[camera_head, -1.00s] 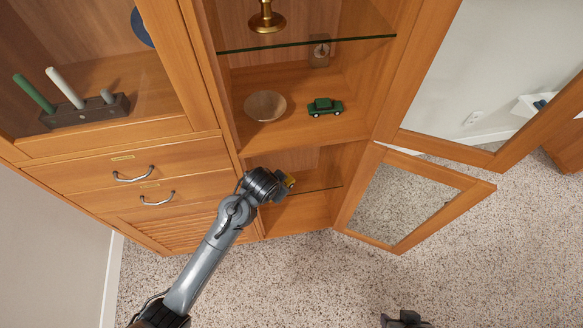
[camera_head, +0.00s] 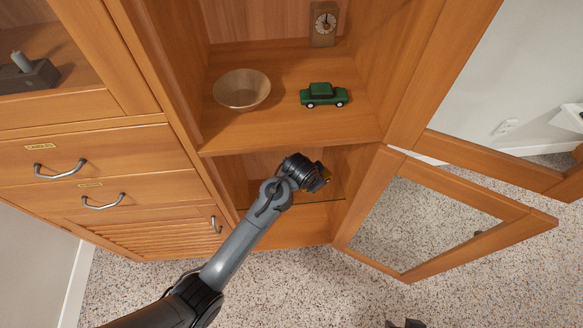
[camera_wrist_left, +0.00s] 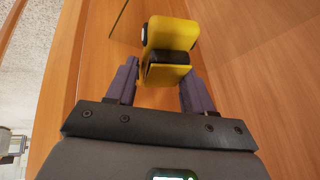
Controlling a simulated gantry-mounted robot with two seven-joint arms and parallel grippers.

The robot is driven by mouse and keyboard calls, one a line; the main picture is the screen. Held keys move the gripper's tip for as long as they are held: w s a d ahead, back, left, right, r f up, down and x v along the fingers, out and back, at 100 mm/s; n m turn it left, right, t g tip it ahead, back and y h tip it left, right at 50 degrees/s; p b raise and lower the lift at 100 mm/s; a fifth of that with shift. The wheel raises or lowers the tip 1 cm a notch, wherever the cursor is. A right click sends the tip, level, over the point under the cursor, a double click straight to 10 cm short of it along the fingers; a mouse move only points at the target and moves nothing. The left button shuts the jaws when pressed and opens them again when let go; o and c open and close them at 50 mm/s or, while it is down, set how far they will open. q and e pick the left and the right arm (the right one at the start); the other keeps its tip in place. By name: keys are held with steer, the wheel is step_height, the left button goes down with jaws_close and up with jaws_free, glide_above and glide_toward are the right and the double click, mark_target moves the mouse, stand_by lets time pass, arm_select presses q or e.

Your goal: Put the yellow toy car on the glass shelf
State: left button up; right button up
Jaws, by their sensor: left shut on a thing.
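My left gripper (camera_head: 318,178) is shut on the yellow toy car (camera_wrist_left: 170,35). The gripper is at the open lower compartment of the cabinet, by a glass shelf (camera_head: 334,197) that is mostly hidden behind my arm. I cannot tell whether the car touches the glass. A dark part at the bottom edge of the head view looks like my right gripper (camera_head: 405,323); its jaws cannot be made out.
The lower glazed door (camera_head: 484,207) stands open to the right of the compartment. The wooden shelf above (camera_head: 290,128) holds a bowl (camera_head: 242,89), a green toy car (camera_head: 323,96) and a clock (camera_head: 324,24). Drawers with handles (camera_head: 60,170) are on the left.

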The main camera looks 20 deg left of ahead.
arm_select(q)
steer(key=w+a+f, duration=0.1)
steer(key=a+f, duration=0.1)
steer(key=a, duration=0.1)
steer(key=w+a+f, duration=0.1)
steer(key=a+f, duration=0.1)
steer(key=a, duration=0.1)
steer(key=w+a+f+b, duration=0.1)
steer(key=a+f, duration=0.1)
steer(key=a, duration=0.2)
steer(key=shift+f, duration=0.1)
steer(key=shift+f+b, duration=0.6)
steer(key=shift+f, duration=1.45)
steer(key=shift+f, duration=0.1)
steer(key=o, duration=1.1)
